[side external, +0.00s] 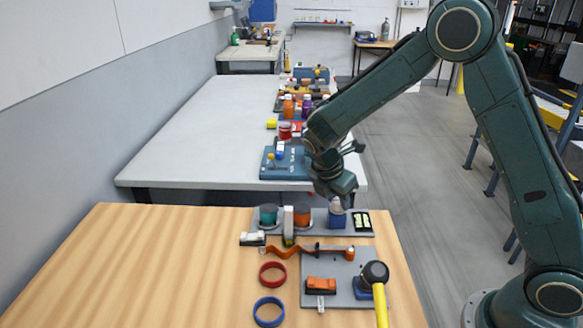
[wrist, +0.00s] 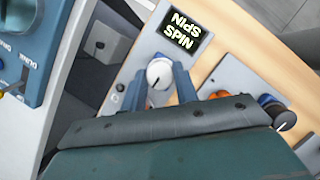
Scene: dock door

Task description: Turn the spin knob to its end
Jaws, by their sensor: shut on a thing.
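The spin knob (wrist: 158,72) is a round white knob with a dark pointer line, standing on a grey panel. In the wrist view its pointer line points down toward my gripper body. The black label (wrist: 182,30) reading SPIN in pale letters is beside it; it also shows in the side view (side external: 362,222). My gripper (wrist: 160,84) is shut on the knob, with one blue-grey finger on each side. In the side view my gripper (side external: 337,208) points down at the right part of the panel. The knob is hard to make out there.
On the same panel (side external: 320,229) stand a teal piece (side external: 268,214) and an orange piece (side external: 302,216). A red ring (side external: 272,265) and blue ring (side external: 256,311) lie on the wooden table.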

